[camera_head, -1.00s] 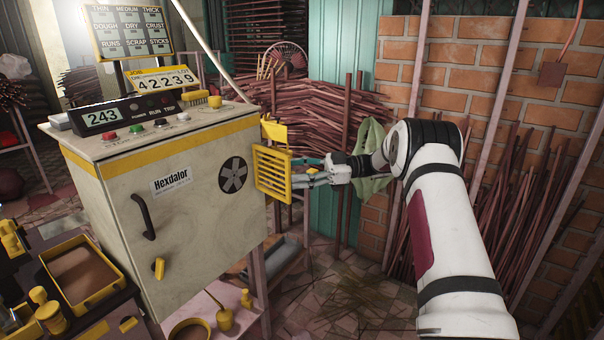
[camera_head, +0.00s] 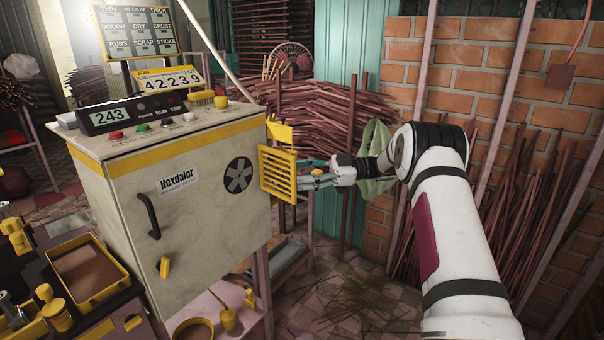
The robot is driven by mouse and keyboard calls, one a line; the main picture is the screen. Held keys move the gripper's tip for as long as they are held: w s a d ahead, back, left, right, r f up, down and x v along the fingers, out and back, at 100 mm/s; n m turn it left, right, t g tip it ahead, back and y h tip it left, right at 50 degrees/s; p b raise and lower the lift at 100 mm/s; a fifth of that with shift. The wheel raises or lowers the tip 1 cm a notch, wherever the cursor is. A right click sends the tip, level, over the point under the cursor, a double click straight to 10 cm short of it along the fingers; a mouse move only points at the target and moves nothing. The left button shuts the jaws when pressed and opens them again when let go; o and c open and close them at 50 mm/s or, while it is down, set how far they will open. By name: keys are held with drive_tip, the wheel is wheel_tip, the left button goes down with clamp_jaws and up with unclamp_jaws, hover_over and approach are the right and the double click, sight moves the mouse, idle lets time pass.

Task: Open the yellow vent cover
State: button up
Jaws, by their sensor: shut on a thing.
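The yellow vent cover (camera_head: 278,174) is a slatted panel at the right edge of the grey cabinet (camera_head: 205,225). It stands swung out to the right of the round fan opening (camera_head: 238,175), which shows uncovered on the cabinet's front. My gripper (camera_head: 303,181) reaches in from the right and is shut on the vent cover near its right edge. The exact contact of the fingertips is small and partly hidden.
The cabinet carries a black handle (camera_head: 149,215), a yellow latch (camera_head: 164,267) and a control box (camera_head: 130,112) on top. Bundled sticks (camera_head: 330,115) lie behind my gripper. A brick wall (camera_head: 480,85) is at the right.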

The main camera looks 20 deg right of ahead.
drive_tip(key=v, duration=1.1)
drive_tip(key=shift+d, duration=0.25)
